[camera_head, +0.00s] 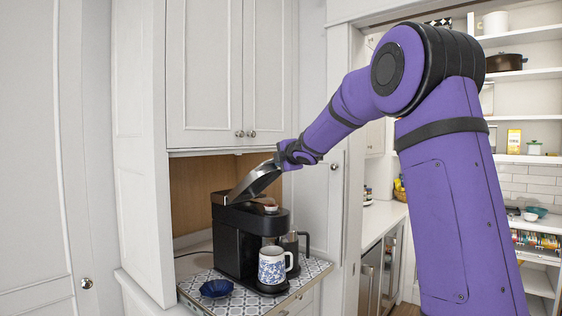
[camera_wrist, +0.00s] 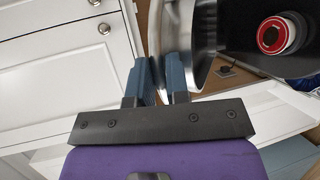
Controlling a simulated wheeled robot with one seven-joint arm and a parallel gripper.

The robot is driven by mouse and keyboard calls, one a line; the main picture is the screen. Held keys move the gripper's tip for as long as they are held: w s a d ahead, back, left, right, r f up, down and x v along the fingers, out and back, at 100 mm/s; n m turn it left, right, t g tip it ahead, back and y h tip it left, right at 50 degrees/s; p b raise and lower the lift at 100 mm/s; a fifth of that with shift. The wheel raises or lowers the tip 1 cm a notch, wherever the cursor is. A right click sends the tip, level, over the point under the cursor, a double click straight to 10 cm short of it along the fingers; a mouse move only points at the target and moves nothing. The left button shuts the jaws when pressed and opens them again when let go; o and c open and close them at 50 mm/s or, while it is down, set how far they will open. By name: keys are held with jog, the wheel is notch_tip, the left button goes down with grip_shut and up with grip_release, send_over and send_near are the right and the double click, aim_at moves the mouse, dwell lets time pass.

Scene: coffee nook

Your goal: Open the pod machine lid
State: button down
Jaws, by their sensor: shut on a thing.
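The black pod machine (camera_head: 238,240) stands on a patterned mat in the cabinet nook. Its silver-edged lid (camera_head: 256,181) is tilted up from the rear hinge, with a clear gap above the machine's top. My gripper (camera_head: 282,160) is at the raised front end of the lid and is shut on it. In the wrist view, the fingers of my gripper (camera_wrist: 160,80) are on both sides of the lid's metal edge (camera_wrist: 180,45). A red and white pod (camera_wrist: 277,35) shows in the machine's top; it also appears in the head view (camera_head: 271,208).
A blue-patterned white mug (camera_head: 272,265) stands at the machine's front. A dark blue bowl (camera_head: 216,288) lies on the mat (camera_head: 190,284) to the left. A dark carafe (camera_head: 290,243) stands behind the mug. Upper cabinet doors (camera_head: 205,80) hang above the nook.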

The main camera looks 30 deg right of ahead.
jog(key=c, duration=1.2)
grip_release()
jog(key=shift+o, duration=0.2)
jog(key=v, duration=1)
jog(key=shift+s, duration=0.4)
jog(key=shift+r, duration=0.15)
